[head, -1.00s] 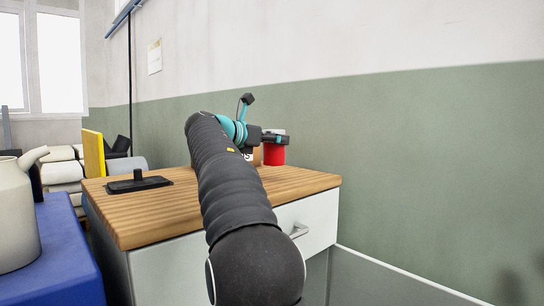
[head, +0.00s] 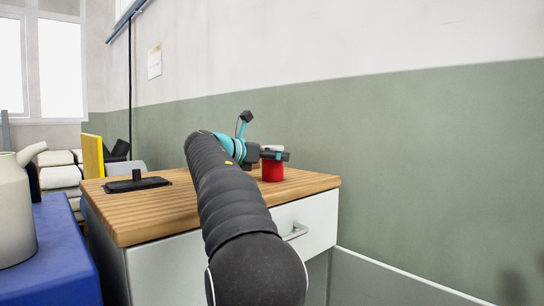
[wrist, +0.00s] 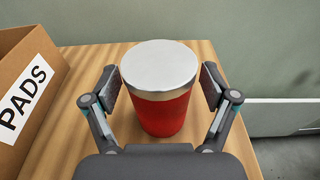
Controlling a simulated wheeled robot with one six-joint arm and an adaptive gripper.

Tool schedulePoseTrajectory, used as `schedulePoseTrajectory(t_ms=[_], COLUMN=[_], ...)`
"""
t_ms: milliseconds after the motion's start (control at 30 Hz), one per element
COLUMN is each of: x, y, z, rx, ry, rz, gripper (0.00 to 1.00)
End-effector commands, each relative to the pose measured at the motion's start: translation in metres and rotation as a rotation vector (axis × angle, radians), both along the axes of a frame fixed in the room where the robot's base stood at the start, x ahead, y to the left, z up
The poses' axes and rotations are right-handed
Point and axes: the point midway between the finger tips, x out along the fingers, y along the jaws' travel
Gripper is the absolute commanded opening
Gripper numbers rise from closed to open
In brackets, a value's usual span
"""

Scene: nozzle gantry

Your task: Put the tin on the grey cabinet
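The red tin (head: 272,172) with a pale lid stands upright at the back right of the wooden top of the pale grey cabinet (head: 165,273). In the wrist view the tin (wrist: 162,108) is centred between my two fingers, and its lid faces up. My gripper (wrist: 160,88) is open around the tin, with a narrow gap visible on each side. In the head view my gripper (head: 274,155) is level with the tin's upper part, and a finger hides part of it.
A cardboard box marked PADS (wrist: 28,92) stands left of the tin in the wrist view. A black object with a flat base (head: 138,182) lies on the cabinet's left side. A green and white wall (head: 420,120) is behind. A pale kettle (head: 15,210) stands on a blue surface (head: 55,250).

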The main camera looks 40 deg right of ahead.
Motion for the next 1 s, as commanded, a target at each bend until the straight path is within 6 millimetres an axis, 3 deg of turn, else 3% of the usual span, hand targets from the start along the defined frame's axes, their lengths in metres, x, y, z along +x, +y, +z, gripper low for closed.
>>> schedulePoseTrajectory(t_ms=[367, 800, 1000], x=[0.0, -0.006, -0.008], y=[0.003, 0.081, 0.108], z=[0.003, 0.017, 0.021], rx=[0.0, 0.0, 0.0], ry=[0.001, 0.0, 0.002], rz=[0.001, 0.005, 0.002], gripper=[0.87, 0.87, 0.87])
